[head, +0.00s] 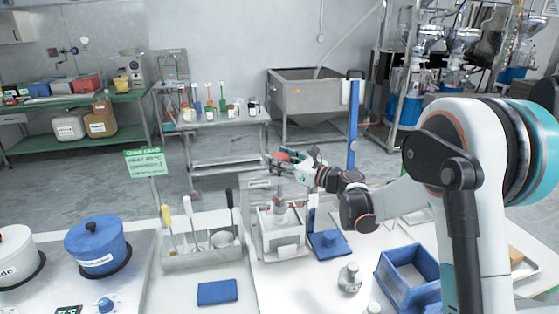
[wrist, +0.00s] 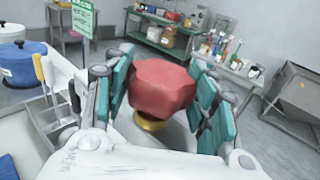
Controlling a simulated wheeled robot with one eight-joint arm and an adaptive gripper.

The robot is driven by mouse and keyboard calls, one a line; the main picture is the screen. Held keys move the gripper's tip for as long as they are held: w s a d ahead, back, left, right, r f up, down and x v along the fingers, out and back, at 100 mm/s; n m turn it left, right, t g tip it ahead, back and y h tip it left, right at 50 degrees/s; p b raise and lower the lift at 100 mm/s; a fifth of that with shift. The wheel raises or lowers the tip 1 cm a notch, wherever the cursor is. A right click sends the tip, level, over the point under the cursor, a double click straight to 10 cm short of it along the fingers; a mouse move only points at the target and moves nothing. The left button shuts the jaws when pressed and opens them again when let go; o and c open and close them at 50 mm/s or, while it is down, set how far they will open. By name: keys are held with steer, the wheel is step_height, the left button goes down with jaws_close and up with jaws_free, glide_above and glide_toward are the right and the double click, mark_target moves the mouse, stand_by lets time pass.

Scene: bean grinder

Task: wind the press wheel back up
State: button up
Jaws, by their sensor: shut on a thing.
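The press wheel is a red lobed knob (wrist: 162,88) in the wrist view. It sits between the teal finger pads of my gripper (wrist: 165,95), which is shut on it. A yellow round part (wrist: 150,122) shows just under the knob. In the head view my gripper (head: 290,160) is above the press (head: 283,232), a pale frame on the white table. Only a little red of the knob (head: 281,156) shows there. The lower part of the press is hidden from the wrist camera by the gripper body.
A tool holder (head: 200,258) with upright handles stands left of the press. A blue pot (head: 97,246) sits on the stove further left. A blue square tool (head: 329,243) and a blue bin (head: 408,278) are on the right. A blue pad (head: 217,292) lies in front.

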steer(key=shift+t, duration=0.3)
steer(key=shift+m+t+h, duration=0.7)
steer(key=shift+m+h, duration=0.1)
steer(key=o, duration=1.1)
steer(key=v, duration=1.2)
steer(key=shift+r, duration=0.1)
